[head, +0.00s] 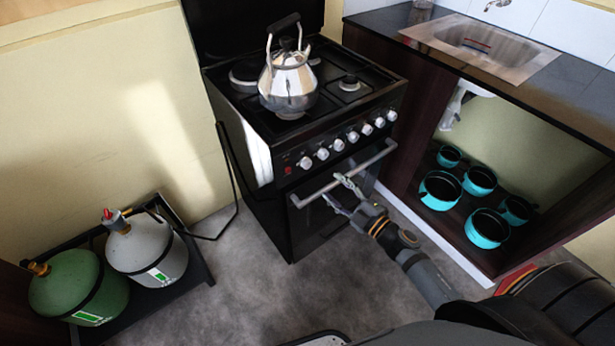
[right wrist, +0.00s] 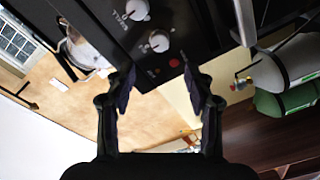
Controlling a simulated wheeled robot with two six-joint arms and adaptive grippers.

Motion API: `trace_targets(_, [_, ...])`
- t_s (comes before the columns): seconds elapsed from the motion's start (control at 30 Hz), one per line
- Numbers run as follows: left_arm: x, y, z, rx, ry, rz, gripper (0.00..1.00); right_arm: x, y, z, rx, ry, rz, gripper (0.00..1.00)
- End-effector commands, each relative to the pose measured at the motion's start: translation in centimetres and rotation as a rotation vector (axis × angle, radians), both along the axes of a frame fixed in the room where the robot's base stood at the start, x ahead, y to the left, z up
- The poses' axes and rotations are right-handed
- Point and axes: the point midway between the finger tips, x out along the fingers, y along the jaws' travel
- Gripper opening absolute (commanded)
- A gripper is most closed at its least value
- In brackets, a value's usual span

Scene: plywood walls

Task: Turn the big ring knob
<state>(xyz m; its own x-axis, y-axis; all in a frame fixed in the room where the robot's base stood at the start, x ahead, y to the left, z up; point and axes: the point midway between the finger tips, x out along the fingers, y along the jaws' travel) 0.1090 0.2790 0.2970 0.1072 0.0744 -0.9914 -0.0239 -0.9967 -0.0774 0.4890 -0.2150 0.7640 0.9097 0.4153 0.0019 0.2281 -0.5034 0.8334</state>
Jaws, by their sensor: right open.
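The black stove (head: 285,130) has a row of several white knobs (head: 338,145) along its front panel. I cannot read in the head view which one is marked for the big ring. My right gripper (head: 338,190) is open and empty in front of the oven door, near the oven handle (head: 345,175) and below the knobs. In the right wrist view its fingers (right wrist: 160,88) are spread, with a red light (right wrist: 174,63) and two knobs (right wrist: 158,42) beyond them. My left gripper is not in view.
A steel kettle (head: 288,85) stands on the hob. Two gas bottles, one grey (head: 147,250) and one green (head: 75,285), stand at the left. Teal pots (head: 440,190) sit in the open cabinet at right. The floor (head: 235,290) before the stove is clear.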

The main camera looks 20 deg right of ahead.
Motion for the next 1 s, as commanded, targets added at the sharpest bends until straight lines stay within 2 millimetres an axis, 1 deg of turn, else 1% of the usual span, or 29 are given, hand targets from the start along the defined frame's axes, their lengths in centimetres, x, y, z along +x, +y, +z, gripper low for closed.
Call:
trace_targets(0.03, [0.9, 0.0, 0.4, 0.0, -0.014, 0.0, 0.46, 0.3, 0.1, 0.3, 0.003, -0.002, -0.003, 0.53])
trace_targets(0.07, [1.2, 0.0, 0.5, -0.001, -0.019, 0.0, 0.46, 0.6, 0.2, 0.3, 0.003, -0.002, -0.003, 0.53])
trace_targets(0.17, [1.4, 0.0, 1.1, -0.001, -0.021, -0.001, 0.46, 2.2, 0.8, 0.5, 0.004, -0.003, -0.006, 0.53])
trace_targets(0.33, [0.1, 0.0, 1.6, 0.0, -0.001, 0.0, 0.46, 5.7, 2.4, 0.4, 0.005, -0.001, -0.006, 0.53])
trace_targets(0.5, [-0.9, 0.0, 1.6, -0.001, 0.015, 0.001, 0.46, 8.3, 3.6, 0.1, 0.005, 0.001, -0.005, 0.53])
trace_targets(0.6, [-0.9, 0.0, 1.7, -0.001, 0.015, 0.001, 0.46, 9.1, 4.0, 0.1, 0.006, 0.002, -0.005, 0.53])
trace_targets(0.7, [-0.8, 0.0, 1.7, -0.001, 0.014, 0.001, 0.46, 9.5, 4.2, 0.0, 0.004, 0.003, -0.004, 0.53])
trace_targets(0.9, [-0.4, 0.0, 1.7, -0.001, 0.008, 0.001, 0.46, 9.5, 4.2, 0.0, 0.004, 0.003, -0.004, 0.53])
trace_targets(0.93, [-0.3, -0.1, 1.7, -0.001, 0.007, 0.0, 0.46, 9.5, 4.2, 0.0, 0.003, 0.003, -0.005, 0.52])
trace_targets(1.0, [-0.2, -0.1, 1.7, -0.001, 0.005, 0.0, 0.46, 9.5, 4.2, 0.0, 0.003, 0.003, -0.005, 0.43])
